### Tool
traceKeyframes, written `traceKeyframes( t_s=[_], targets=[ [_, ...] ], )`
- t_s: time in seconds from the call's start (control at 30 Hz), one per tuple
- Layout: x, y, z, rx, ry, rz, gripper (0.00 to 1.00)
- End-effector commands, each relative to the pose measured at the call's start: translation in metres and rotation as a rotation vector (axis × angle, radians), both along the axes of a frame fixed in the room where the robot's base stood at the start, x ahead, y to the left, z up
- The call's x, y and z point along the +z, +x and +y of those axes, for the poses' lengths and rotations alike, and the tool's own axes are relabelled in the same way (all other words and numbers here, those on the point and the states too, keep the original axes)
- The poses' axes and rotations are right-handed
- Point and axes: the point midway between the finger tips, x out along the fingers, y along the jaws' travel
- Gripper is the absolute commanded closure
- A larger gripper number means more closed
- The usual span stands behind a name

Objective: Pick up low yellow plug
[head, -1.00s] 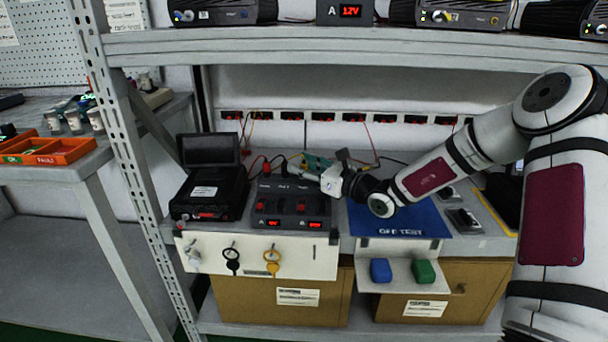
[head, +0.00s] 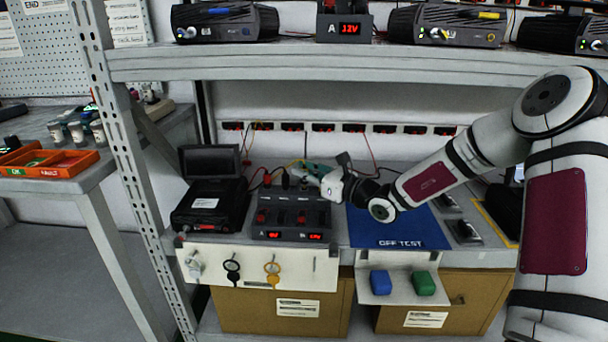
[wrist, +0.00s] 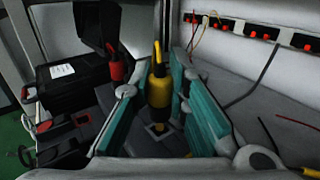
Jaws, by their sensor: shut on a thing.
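A yellow plug (wrist: 158,88) with a black top stands upright between the teal finger pads of my gripper (wrist: 160,98) in the wrist view. My gripper is shut on the plug. Below it is a dark panel with a square socket; I cannot tell whether the plug's lower end is still in it. In the head view my gripper (head: 314,171) is at the back right of the dark power unit (head: 290,219), and the plug is too small to make out there.
A red plug (wrist: 117,67) stands to the left of my gripper. A black open case (head: 209,203) is left of the power unit and a blue mat (head: 392,228) is right of it. Thin cables hang from the strip behind. A shelf (head: 340,62) runs above.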

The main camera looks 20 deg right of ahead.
Motion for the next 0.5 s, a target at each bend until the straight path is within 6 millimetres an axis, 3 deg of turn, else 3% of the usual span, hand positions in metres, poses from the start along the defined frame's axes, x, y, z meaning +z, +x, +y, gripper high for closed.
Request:
traceKeyframes(
  t_s=[0.1,0.5],
  targets=[
    [0.020,-0.001,0.001,0.001,-0.001,0.000,1.00],
    [0.025,-0.099,0.033,0.002,0.000,0.005,1.00]
  ],
)
